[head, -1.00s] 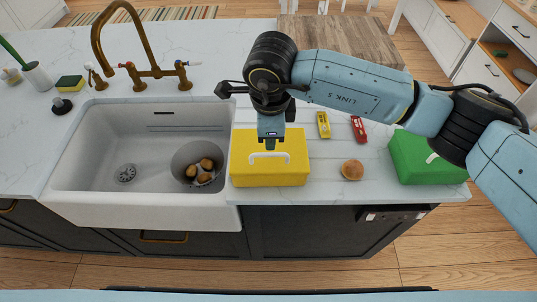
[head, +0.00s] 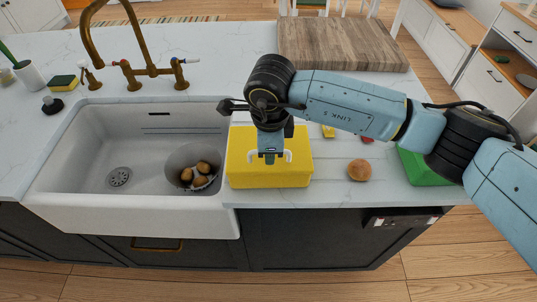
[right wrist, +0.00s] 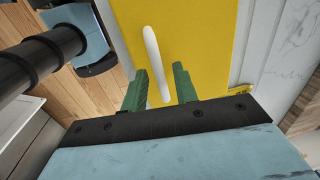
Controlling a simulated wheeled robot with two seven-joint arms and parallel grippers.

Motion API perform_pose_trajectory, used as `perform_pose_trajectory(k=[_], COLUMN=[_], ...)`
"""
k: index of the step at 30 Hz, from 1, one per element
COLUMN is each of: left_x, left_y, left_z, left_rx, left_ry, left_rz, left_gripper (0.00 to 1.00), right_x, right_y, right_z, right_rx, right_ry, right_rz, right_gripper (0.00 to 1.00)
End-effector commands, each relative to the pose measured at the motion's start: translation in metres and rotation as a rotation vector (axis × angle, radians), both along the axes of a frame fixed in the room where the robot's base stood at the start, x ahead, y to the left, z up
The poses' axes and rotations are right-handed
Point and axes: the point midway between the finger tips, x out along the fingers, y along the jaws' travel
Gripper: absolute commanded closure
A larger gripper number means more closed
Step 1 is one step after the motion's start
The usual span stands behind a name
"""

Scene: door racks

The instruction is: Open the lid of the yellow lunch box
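The yellow lunch box (head: 270,176) stands shut on the counter just right of the sink. Its white handle (head: 288,156) is on the box's lid and also shows in the right wrist view (right wrist: 151,45). My right gripper (head: 269,158) is down at the handle, partly covering it in the head view. In the right wrist view the green fingers of my right gripper (right wrist: 161,74) are apart, one on each side of the handle, with gaps showing. My left gripper is in neither view.
The white sink (head: 95,207) holds a bowl (head: 176,165) with several brown round items. A bun (head: 359,170) and a green box (head: 417,166) are to the right. A wooden board (head: 340,45) lies behind. My right arm covers part of the right counter.

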Motion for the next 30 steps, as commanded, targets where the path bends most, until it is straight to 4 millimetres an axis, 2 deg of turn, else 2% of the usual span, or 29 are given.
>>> perform_pose_trajectory(k=[1,6,7,30], left_x=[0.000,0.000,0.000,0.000], left_y=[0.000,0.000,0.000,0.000], left_z=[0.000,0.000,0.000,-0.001], left_rx=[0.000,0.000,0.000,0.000], left_ry=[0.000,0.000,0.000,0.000], left_rz=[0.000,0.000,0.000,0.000], left_gripper=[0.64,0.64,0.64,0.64], right_x=[0.000,0.000,0.000,0.006], right_y=[0.000,0.000,0.000,0.000], right_z=[0.001,0.000,0.000,0.013], right_rx=[0.000,0.000,0.000,0.001], right_ry=[0.000,0.000,0.000,-0.001], right_rz=[0.000,0.000,0.000,0.000], right_gripper=[0.71,0.93,0.95,0.95])
